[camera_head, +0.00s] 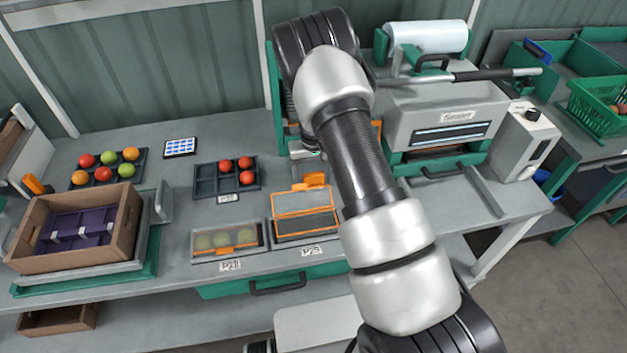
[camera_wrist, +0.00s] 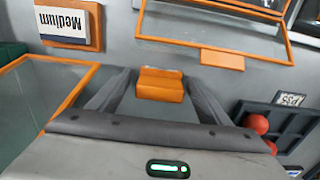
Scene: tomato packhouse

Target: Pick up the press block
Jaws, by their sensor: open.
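The press block, a small stepped orange block (camera_wrist: 160,88), shows in the wrist view between the two fingers of my gripper (camera_wrist: 157,80). The fingers are open, one on each side of it, with grey gaps visible beside the block. I cannot tell how far the fingertips are above the bench. In the head view, a small orange block (camera_head: 316,179) shows just behind the open clamshell; it appears to be the same block. My gripper is hidden behind my arm there.
An orange-edged clamshell (camera_wrist: 215,58) lies close to the block. A dark tray (camera_wrist: 288,122) with red tomatoes is at the right. An orange-framed panel (camera_wrist: 45,95) and a "Medium" sign (camera_wrist: 68,22) are at the left. The sealer (camera_head: 445,110) stands right of my arm.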

